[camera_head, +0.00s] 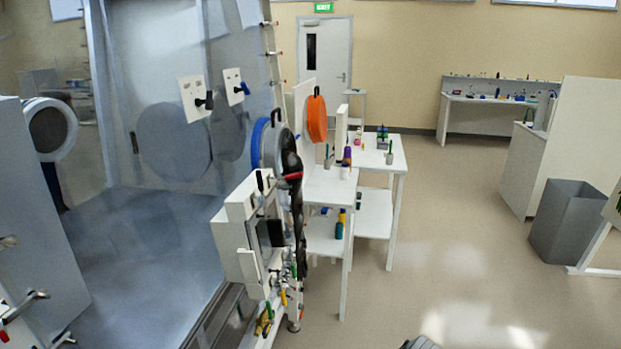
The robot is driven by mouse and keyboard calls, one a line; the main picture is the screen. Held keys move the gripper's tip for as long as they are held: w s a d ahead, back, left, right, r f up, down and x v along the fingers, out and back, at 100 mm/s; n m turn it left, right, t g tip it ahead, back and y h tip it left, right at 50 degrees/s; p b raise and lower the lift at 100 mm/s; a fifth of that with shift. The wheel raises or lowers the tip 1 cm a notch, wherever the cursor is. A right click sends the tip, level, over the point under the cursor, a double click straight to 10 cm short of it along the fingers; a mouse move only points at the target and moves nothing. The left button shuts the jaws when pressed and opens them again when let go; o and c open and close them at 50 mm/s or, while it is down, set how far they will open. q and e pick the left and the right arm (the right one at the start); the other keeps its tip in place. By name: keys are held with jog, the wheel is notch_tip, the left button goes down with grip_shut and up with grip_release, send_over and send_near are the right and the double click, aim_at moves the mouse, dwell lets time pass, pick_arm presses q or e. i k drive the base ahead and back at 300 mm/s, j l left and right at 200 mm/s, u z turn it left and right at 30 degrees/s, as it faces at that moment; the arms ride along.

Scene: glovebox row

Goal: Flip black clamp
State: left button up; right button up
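Several black handles or clamps are in view, and I cannot tell which one is the black clamp. One black clamp-like lever (205,101) is on a white plate on the glovebox's grey panel. A black handle (260,180) stands upright on the white box-like unit (236,212) at the glovebox's end. Their exact positions are too small to read. Neither of my grippers shows in the head view.
A white table (395,155) with small bottles stands beyond the unit. A grey bin (570,222) and white cabinet (545,150) are at right. An orange disc (317,118) hangs on a white panel. The floor (440,260) between is clear.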

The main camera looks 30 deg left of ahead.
aim_at(260, 184)
jog(key=u, duration=1.35)
jog(key=l, duration=0.3)
